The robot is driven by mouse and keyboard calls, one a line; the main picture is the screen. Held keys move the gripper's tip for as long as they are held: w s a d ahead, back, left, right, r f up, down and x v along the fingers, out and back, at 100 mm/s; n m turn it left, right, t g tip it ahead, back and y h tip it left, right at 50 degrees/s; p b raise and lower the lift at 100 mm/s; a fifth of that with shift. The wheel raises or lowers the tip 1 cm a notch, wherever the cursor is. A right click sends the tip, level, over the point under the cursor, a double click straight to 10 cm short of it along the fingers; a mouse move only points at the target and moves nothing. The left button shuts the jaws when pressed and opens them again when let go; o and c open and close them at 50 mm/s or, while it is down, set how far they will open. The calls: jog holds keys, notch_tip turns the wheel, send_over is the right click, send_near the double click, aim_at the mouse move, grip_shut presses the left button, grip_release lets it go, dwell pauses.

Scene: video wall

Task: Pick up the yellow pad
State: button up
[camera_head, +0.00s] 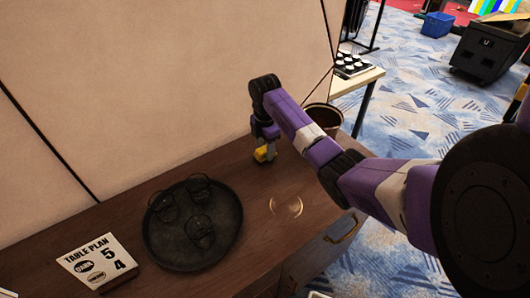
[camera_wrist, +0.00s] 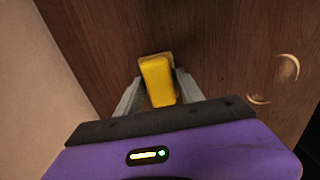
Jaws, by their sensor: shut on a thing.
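The yellow pad (camera_wrist: 158,80) is a small yellow block between the two grey fingers of my gripper (camera_wrist: 155,92) in the wrist view. The fingers are shut on its sides. In the head view the pad (camera_head: 265,153) shows as a small yellow patch under my gripper (camera_head: 262,145), near the back of the brown wooden cabinet top (camera_head: 255,200). I cannot tell whether the pad touches the wood or is just above it.
A dark round tray (camera_head: 165,258) with 3 glasses stands left of my gripper. A "TABLE PLAN" sign (camera_head: 98,262) is farther left. A dark pot (camera_head: 325,117) is behind my arm. A pale wall panel (camera_head: 130,80) rises behind the cabinet. A pale ring mark (camera_head: 287,206) shows on the bare wood.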

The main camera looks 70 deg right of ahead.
aim_at(265, 149)
notch_tip(265, 149, up, 19)
jog(key=p, duration=0.3)
jog(key=shift+f+p, duration=0.2)
jog(key=shift+p, duration=0.2)
